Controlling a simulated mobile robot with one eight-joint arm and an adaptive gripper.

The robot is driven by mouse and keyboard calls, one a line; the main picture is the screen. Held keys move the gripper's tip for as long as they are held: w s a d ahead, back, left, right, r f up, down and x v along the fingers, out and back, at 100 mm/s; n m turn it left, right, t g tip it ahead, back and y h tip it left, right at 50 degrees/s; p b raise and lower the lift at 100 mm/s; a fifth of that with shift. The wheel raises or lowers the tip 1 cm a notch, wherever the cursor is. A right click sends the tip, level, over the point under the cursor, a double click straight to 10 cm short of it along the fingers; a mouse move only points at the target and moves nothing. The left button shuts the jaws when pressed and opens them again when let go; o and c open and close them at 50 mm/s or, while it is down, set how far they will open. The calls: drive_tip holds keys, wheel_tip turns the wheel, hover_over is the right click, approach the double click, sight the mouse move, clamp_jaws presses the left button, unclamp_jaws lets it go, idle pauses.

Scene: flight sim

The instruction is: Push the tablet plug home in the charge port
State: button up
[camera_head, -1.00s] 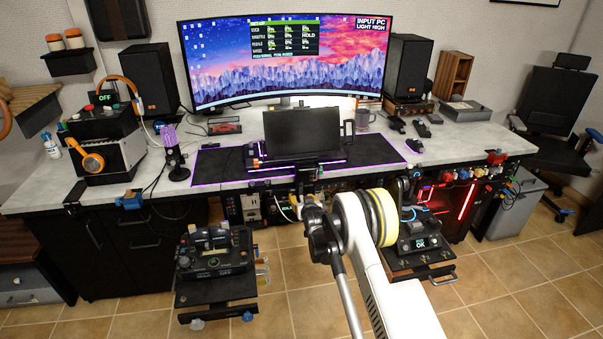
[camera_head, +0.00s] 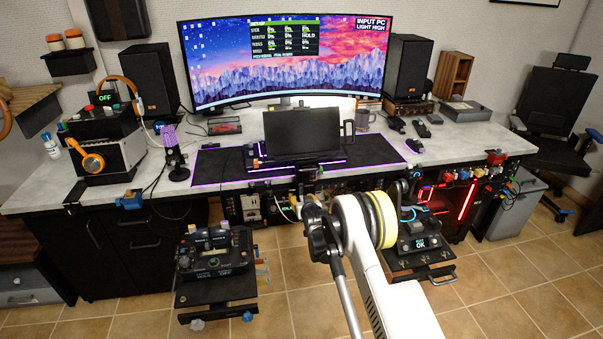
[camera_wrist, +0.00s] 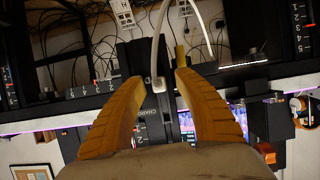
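The white plug (camera_wrist: 158,85) and its white cable (camera_wrist: 162,35) show in the wrist view, which looks upside down. The plug sits at a dark block lettered "CHARG..." (camera_wrist: 128,139); whether it is fully seated I cannot tell. My gripper (camera_wrist: 161,78) has its two yellow-brown fingers apart, one on each side of the plug, with visible gaps between. In the head view the dark tablet-like screen (camera_head: 302,132) stands at the desk's front middle. My arm covers much of the area below it, and the fingers are not clear there.
Dark cables and numbered socket strips (camera_wrist: 88,90) surround the port in the wrist view. In the head view, the desk (camera_head: 455,150) has a control box on a stand (camera_head: 215,255) to the front left and a lit device (camera_head: 418,242) right of my arm. Tiled floor lies open in front.

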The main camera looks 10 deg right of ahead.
clamp_jaws()
drive_tip(key=shift+s, duration=0.1)
drive_tip(key=shift+s, duration=2.85)
drive_tip(key=shift+s+r, duration=0.25)
drive_tip(key=shift+r, duration=1.05)
drive_tip(key=shift+s+r, duration=0.25)
drive_tip(key=shift+r, duration=1)
